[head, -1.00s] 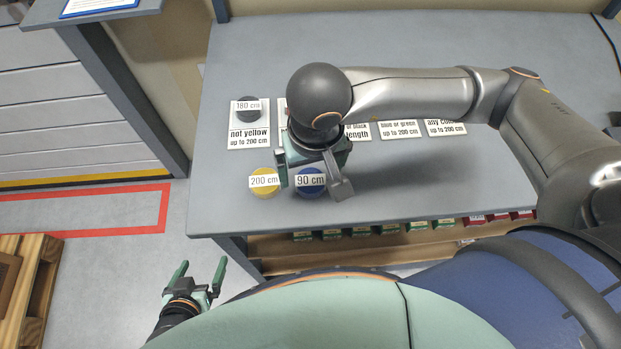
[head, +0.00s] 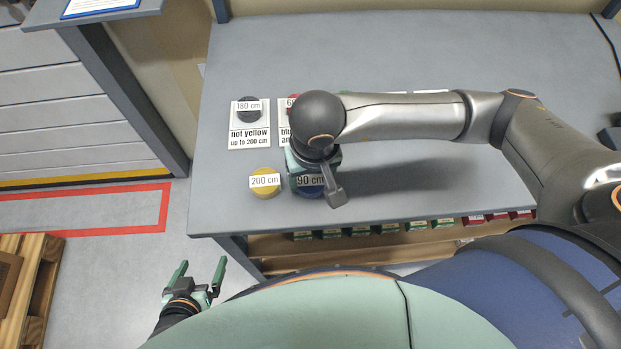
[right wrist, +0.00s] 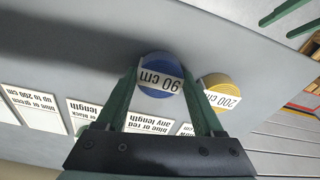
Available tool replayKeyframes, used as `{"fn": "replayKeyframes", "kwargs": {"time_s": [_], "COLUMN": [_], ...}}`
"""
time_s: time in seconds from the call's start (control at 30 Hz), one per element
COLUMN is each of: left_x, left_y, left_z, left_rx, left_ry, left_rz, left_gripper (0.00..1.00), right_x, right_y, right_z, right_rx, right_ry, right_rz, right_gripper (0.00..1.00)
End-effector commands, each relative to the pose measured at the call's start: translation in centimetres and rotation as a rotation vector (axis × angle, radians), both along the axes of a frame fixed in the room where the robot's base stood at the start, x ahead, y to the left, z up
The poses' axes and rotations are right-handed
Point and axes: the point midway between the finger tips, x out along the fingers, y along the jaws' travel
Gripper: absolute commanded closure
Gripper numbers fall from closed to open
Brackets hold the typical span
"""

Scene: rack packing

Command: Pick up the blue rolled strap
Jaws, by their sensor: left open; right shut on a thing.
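The blue rolled strap (head: 309,191), labelled 90 cm, lies near the front edge of the table (head: 430,195). In the right wrist view the strap (right wrist: 160,75) sits between the fingertips of my right gripper (right wrist: 163,82). That gripper, seen from above in the head view (head: 316,188), is shut on the strap, and its hand partly covers it. My left gripper (head: 198,280) is open and empty, low beside the table's front left corner.
A yellow rolled strap (head: 265,181) labelled 200 cm lies close left of the blue one. A dark roll (head: 249,110) labelled 180 cm lies on a "not yellow" card (head: 249,138). The table's right side is clear.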

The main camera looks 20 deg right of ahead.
Motion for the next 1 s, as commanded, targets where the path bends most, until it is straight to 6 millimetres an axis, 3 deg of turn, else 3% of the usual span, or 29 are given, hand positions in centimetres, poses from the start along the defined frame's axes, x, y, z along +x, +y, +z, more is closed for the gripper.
{"fn": "replayKeyframes", "kwargs": {"time_s": [0.03,0.43,0.77,1.0], "left_x": [0.0,0.0,0.1,0.1], "left_y": [0.0,0.0,-0.1,0.0], "left_z": [0.0,0.1,0.3,0.9], "left_rx": [0.000,-0.001,-0.002,-0.002], "left_ry": [0.000,-0.001,-0.004,-0.009], "left_rz": [0.000,0.001,0.000,0.001], "left_gripper": [0.02,0.02,0.02,0.02], "right_x": [0.0,0.0,0.2,1.3], "right_y": [0.0,0.0,0.0,0.1], "right_z": [0.0,0.1,0.4,2.9], "right_rx": [0.000,0.001,0.000,0.001], "right_ry": [0.000,-0.001,-0.002,-0.005], "right_rz": [0.000,0.000,-0.002,-0.014], "right_gripper": [0.45,0.89,0.89,0.89]}}
